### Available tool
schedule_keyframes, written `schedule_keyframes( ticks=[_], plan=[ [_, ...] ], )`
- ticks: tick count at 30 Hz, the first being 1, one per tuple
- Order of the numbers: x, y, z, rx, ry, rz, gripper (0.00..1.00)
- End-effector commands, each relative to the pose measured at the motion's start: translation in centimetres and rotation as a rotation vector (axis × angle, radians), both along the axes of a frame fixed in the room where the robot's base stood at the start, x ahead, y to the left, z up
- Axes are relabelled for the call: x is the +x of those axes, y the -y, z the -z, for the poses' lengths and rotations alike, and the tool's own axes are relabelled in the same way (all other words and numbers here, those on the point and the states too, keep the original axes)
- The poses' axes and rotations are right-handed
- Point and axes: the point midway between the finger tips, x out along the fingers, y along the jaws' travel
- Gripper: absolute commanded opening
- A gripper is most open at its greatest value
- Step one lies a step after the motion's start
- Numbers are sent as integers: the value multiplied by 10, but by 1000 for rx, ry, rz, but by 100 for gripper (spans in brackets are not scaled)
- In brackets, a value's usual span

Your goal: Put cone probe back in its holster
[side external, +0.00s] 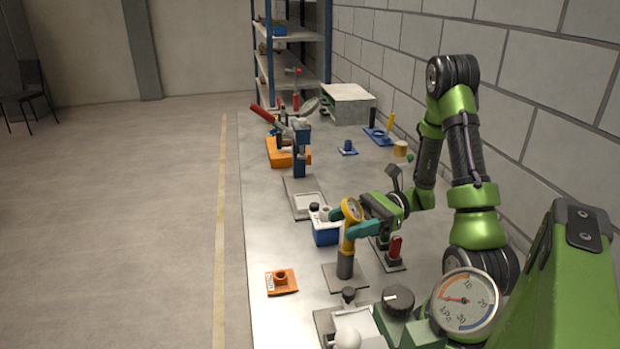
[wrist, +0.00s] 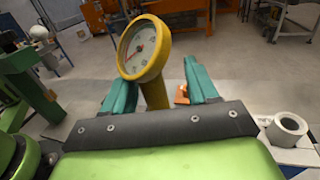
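The cone probe, as I take it, is a yellow tool with a round dial (side external: 352,209). It stands upright, its lower end at a dark grey cylinder (side external: 345,265) on a flat plate (side external: 330,280). I cannot tell whether that cylinder is the holster or part of the probe. My gripper (side external: 368,229) reaches in from the right at stem height. In the wrist view, the teal fingers of my gripper (wrist: 160,78) are apart on either side of the yellow stem (wrist: 154,94), with a visible gap at the right finger. The tip is hidden.
An orange plate with a ring socket (side external: 281,281) lies at the front left. A pressure gauge (side external: 466,301) is in the foreground.

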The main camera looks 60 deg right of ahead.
Motion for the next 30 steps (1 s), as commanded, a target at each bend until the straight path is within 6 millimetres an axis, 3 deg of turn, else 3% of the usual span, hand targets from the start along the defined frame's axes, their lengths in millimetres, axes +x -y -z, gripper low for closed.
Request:
schedule_keyframes(
  ticks=[11,14,24,30],
  plan=[
    [-2,4,0,0,0,2,61],
    [-7,15,0,1,0,5,61],
    [-44,76,1,0,-1,4,61],
    [-56,98,1,1,-1,0,61]
  ],
)
